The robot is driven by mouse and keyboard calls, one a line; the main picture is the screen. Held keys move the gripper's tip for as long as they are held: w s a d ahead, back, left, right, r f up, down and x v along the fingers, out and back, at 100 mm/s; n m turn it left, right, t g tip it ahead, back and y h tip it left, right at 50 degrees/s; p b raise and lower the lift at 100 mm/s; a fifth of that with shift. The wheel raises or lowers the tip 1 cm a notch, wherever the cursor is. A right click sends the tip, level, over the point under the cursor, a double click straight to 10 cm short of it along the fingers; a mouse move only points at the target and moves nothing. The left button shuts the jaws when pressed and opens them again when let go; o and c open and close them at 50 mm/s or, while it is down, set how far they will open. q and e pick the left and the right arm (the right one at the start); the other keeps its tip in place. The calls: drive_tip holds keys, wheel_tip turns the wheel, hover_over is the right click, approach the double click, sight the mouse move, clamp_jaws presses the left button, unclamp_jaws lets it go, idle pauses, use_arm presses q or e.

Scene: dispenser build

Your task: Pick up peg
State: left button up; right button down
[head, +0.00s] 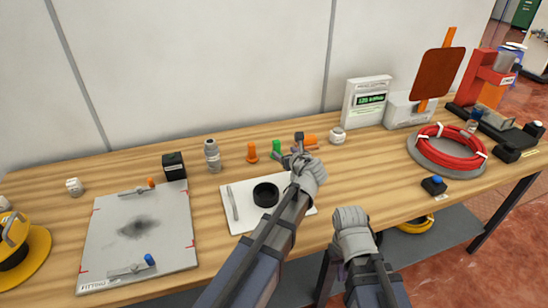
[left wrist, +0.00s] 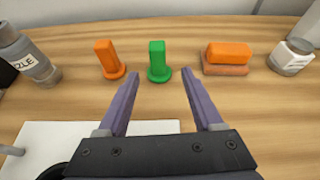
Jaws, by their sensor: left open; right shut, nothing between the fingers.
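A green peg (left wrist: 158,62) with a round base stands upright on the table, straight ahead of my left gripper (left wrist: 160,76). The peg also shows in the head view (head: 276,147). My left gripper (head: 295,152) is open and empty, its fingertips just short of the green peg, which lies between their lines. An upright orange peg (left wrist: 108,58) stands to the left of it, also in the head view (head: 252,154). Another orange piece (left wrist: 227,54) lies to the right. My right gripper (head: 350,240) is shut and empty near the table's front edge, its fingertips mostly hidden.
A white mat (head: 238,224) with a black ring (head: 266,195) lies below my left arm. A grey bottle (head: 212,156) and a black box (head: 173,166) stand left of the pegs. A small white jar (head: 337,136) stands to the right. A red coil (head: 450,148) is further right.

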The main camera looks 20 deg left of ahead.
sight(278, 146)
use_arm(q)
drive_tip(key=shift+w+a+m, duration=0.1)
drive_tip(key=shift+w+m, duration=0.2)
drive_tip(key=shift+w, duration=0.05)
drive_tip(key=shift+b+x, duration=0.5)
drive_tip(key=shift+x, duration=0.8)
drive_tip(key=shift+w+a, duration=0.3)
drive_tip(key=shift+a, duration=0.05)
drive_tip(key=x, duration=0.2)
drive_tip(key=b+x, duration=0.1)
drive_tip(key=x, duration=0.1)
drive_tip(key=shift+w+a+r, duration=0.15)
drive_tip(key=shift+a, duration=0.15)
drive_tip(key=shift+r, duration=0.1)
drive_tip(key=shift+c, duration=0.2)
clamp_jaws()
